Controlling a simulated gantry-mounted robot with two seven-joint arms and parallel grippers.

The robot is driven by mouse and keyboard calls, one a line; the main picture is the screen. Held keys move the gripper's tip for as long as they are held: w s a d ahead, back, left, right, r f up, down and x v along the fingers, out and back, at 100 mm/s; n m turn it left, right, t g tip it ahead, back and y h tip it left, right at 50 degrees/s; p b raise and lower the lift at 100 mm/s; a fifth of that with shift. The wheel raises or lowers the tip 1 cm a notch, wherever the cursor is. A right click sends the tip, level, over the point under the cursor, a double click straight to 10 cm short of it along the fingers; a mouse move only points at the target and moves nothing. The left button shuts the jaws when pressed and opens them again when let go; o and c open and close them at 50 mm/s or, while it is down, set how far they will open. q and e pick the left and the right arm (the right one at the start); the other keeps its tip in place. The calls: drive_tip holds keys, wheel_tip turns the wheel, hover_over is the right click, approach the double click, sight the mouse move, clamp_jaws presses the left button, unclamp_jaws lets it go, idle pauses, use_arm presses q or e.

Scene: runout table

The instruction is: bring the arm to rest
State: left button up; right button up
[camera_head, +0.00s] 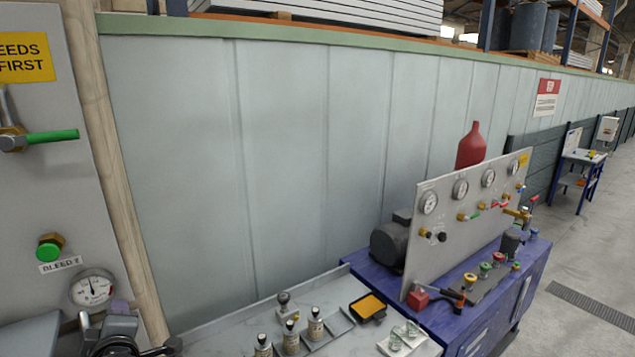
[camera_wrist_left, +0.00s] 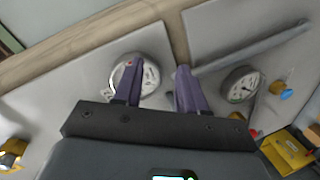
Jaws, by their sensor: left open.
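My left gripper (camera_head: 112,318) is at the bottom left of the head view, in front of the grey panel and just below a round gauge (camera_head: 92,288). In the left wrist view, its two purple fingers (camera_wrist_left: 158,72) stand apart with nothing held between them. One finger overlaps a white-faced gauge (camera_wrist_left: 150,76) in that view; whether it touches cannot be told. My right gripper is not in view.
The grey panel (camera_head: 40,190) at left carries a green-handled valve (camera_head: 50,136) and a green knob (camera_head: 48,247). Small bottles (camera_head: 291,338) and a yellow-topped tray (camera_head: 368,306) sit on the grey bench. A blue cabinet (camera_head: 480,318) bears a gauge board (camera_head: 450,225).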

use_arm(q)
drive_tip(key=s+d+f+m+g+h+p, duration=0.1)
drive_tip(key=s+d+f+m+h+p, duration=0.15)
drive_tip(key=s+f+m, duration=0.6)
drive_tip(key=s+d+f+m+g+h+p, duration=0.15)
drive_tip(key=s+d+f+h, duration=0.35)
drive_tip(key=f, duration=0.8)
drive_tip(key=s+d+f+m+g+h+p, duration=0.1)
drive_tip(key=s+d+m+g, duration=0.1)
drive_tip(key=s+d+m, duration=0.3)
drive_tip(key=s+d+f+m+g+h+p, duration=0.1)
drive_tip(key=s+d+m+g, duration=0.2)
drive_tip(key=s, duration=0.9)
drive_tip(key=d+m, duration=0.2)
drive_tip(key=m, duration=0.2)
drive_tip(key=shift+s+d+f+g, duration=0.15)
drive_tip(key=shift+d+f+g, duration=0.2)
drive_tip(key=shift+f, duration=0.05)
drive_tip(key=shift+h, duration=0.25)
